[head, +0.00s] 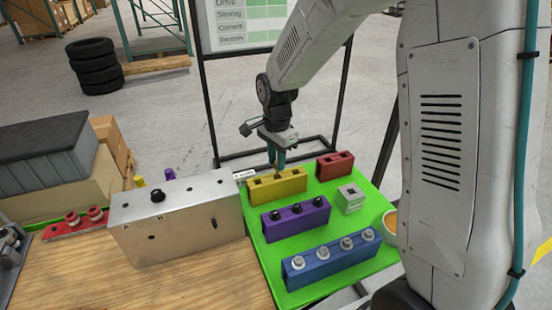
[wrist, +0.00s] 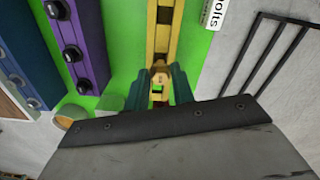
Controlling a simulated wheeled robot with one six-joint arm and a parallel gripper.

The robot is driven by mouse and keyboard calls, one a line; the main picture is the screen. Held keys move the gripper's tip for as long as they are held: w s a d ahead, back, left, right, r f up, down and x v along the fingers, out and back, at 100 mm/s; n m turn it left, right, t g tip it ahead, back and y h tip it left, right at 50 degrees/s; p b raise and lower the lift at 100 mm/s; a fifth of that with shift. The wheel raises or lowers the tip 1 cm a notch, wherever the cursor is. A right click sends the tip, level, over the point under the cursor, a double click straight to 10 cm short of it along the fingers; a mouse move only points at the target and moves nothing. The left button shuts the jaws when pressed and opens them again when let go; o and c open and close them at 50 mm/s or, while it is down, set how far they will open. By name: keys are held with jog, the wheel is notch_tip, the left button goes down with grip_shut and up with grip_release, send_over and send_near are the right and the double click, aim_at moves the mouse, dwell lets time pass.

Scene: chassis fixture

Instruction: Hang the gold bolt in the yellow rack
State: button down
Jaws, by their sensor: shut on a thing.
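The yellow rack (head: 292,184) is a block with square openings in its top, standing on the green board. It also shows running up the middle of the wrist view (wrist: 164,40). My gripper (head: 277,161) points down just above the rack, toward its left-middle part. In the wrist view its two teal fingers (wrist: 160,82) are shut on the gold bolt (wrist: 159,76), seen over the rack. The bolt is small and mostly hidden by the fingers in the head view. I cannot tell whether its tip is in a rack opening.
A purple rack (head: 296,218) with dark bolts and a blue rack (head: 332,258) with silver bolts stand nearer on the green board (head: 270,265). A red block (head: 335,166) and a grey block (head: 350,199) are to the right. A metal box (head: 180,222) stands left.

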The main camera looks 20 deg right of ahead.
jog(key=shift+f, duration=0.1)
jog(key=shift+f, duration=1.75)
jog(key=c, duration=1.1)
grip_release()
jog(key=shift+r, duration=4.55)
